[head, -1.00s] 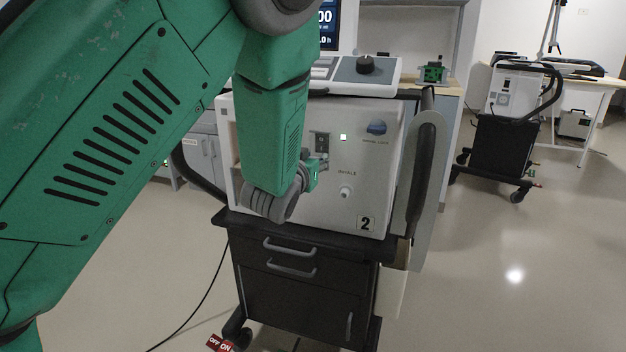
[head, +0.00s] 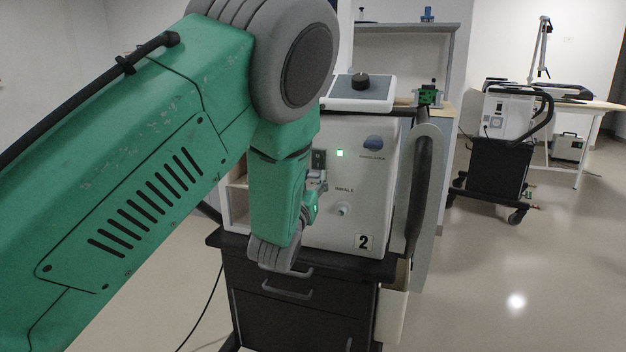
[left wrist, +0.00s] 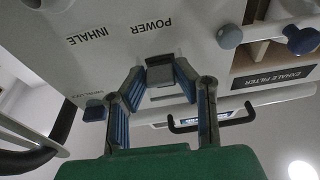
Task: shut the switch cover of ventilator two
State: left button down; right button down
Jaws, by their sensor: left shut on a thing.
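Ventilator two (head: 377,200) stands on a dark cart, its white front facing me, with a "2" label, a lit green light and an INHALE port. Its dark switch plate (head: 319,158) is left of the light, with a grey switch cover (head: 318,180) projecting below it. My left gripper (head: 313,198) is at that cover, partly hidden by its own wrist. In the upside-down left wrist view, its fingers (left wrist: 158,82) are closed around the grey cover (left wrist: 160,92) near the POWER label. The cover's exact angle is hard to tell. My right gripper is not in view.
A black side handle (head: 419,190) runs along the cart's right side. A blue knob (head: 374,142) is at the front's upper right. Another device on a dark cart (head: 497,170) stands behind at right. The floor at right is clear.

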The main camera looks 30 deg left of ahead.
pick_arm(q)
jog(key=shift+d+f, duration=0.1)
jog(key=shift+f, duration=0.15)
jog(key=c, duration=1.5)
grip_release()
jog(key=shift+o, duration=1.1)
jog(key=shift+w, duration=0.15)
jog(key=shift+r, duration=0.1)
jog(key=v, duration=1.2)
